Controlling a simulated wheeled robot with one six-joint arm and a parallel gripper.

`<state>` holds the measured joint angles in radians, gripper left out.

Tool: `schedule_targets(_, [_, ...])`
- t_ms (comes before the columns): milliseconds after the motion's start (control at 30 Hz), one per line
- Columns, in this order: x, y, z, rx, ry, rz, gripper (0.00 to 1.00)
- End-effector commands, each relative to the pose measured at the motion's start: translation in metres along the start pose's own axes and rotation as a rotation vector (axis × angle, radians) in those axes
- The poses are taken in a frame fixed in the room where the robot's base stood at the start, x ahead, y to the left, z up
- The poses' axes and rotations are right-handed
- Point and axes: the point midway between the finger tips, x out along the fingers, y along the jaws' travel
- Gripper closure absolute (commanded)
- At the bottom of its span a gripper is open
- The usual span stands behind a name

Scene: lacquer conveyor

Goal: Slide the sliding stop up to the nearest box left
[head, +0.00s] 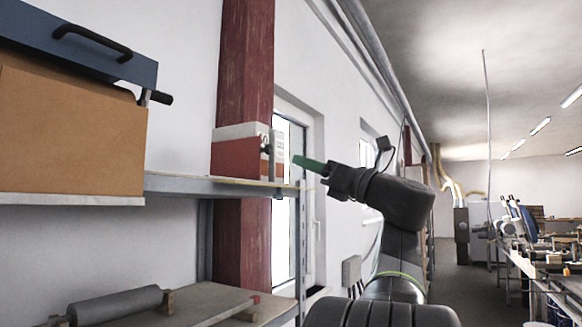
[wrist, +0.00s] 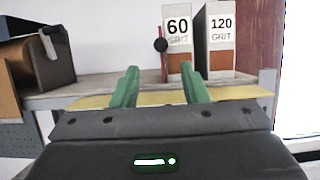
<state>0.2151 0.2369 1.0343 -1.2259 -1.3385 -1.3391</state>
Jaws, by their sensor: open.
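The sliding stop (wrist: 164,65) is a thin red upright with a black ball knob (wrist: 160,45), standing on the shelf at the left edge of the 60 grit box (wrist: 178,27). I cannot tell whether a gap lies between them. The 120 grit box (wrist: 221,30) stands to the right, a narrow gap away. In the head view a red and white box (head: 238,152) stands on the shelf, with a dark knob beside it. My gripper (wrist: 153,70) is open and empty, its green fingers in front of the shelf edge, below the knob. It also shows in the head view (head: 296,161).
The shelf (wrist: 85,88) has a yellow strip (wrist: 92,101) along its front. At left stands a brown box (head: 70,130) under a blue lid with a black handle (head: 92,40). A lower shelf holds a grey roller (head: 115,306).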

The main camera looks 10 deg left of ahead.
Motion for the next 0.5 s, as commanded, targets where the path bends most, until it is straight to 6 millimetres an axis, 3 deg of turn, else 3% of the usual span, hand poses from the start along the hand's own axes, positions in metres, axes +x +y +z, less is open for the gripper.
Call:
schedule_targets(200, [-0.020, 0.000, 0.000, -0.001, -0.001, -0.001, 0.59])
schedule_targets(500, [-0.022, 0.000, 0.001, 0.000, -0.001, 0.001, 0.59])
